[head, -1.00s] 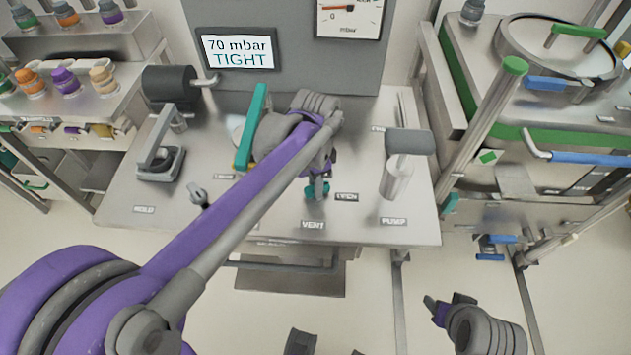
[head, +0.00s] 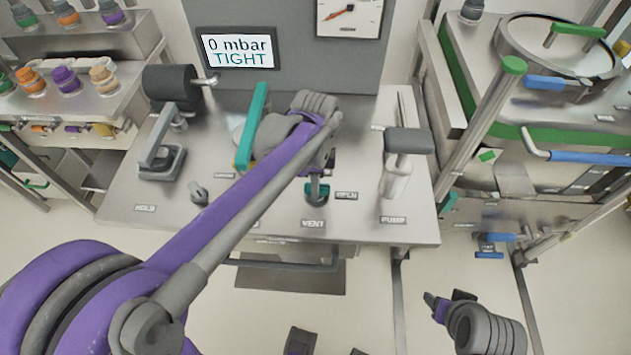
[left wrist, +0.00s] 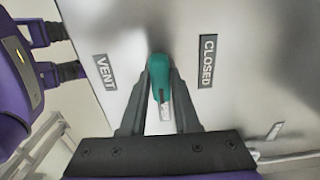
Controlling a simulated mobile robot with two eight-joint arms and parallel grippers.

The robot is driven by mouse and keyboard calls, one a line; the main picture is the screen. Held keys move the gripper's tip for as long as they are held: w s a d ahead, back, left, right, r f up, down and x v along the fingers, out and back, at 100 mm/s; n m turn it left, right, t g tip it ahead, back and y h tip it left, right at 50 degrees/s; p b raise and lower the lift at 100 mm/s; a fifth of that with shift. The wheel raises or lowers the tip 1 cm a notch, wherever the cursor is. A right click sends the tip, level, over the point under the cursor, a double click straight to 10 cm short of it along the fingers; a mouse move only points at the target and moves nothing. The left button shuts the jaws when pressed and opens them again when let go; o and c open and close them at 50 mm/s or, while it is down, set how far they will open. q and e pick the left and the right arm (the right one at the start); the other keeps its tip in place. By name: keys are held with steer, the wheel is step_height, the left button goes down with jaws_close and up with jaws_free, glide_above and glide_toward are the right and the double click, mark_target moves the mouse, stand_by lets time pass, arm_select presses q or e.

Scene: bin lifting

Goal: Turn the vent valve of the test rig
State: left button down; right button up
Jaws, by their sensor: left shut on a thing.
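The vent valve has a teal handle (head: 312,189) behind the VENT label (head: 313,224) on the steel bench, beside the OPEN label (head: 346,196). My left gripper (head: 318,180) is down at this handle, partly hidden by its own arm. In the left wrist view the teal handle (left wrist: 159,72) stands between the two fingers, which are shut on it. The CLOSED label (left wrist: 207,61) is to its right there. My right gripper (head: 447,299) is in front of the bench, low at the right, its fingers apart and empty.
The display (head: 237,50) reads 0 mbar TIGHT. The gauge (head: 348,17) is above the bench. A pump handle (head: 409,141) stands right of the valve and a hold-down clamp (head: 162,160) at the left. A blue-handled vessel rig is at the right.

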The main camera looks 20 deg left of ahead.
arm_select(q)
steer(key=c, duration=0.6)
jaws_free()
steer(key=shift+c, duration=0.2)
step_height(320, 180, up, 11)
steer(key=p, duration=0.1)
steer(key=shift+f, duration=0.1)
steer(key=s+f+n+t+p, duration=0.1)
steer(key=s+f+n, duration=0.2)
steer(key=s+n, duration=0.2)
steer(key=s+a+f+n+t+p, duration=0.1)
steer(key=s+f+n+t, duration=0.1)
steer(key=s+n, duration=0.3)
steer(key=s+a+f+n+t+p, duration=0.1)
steer(key=s+f+n+t+p, duration=0.1)
steer(key=s+n, duration=0.3)
steer(key=shift+a+f, duration=0.2)
steer(key=shift+f, duration=0.65)
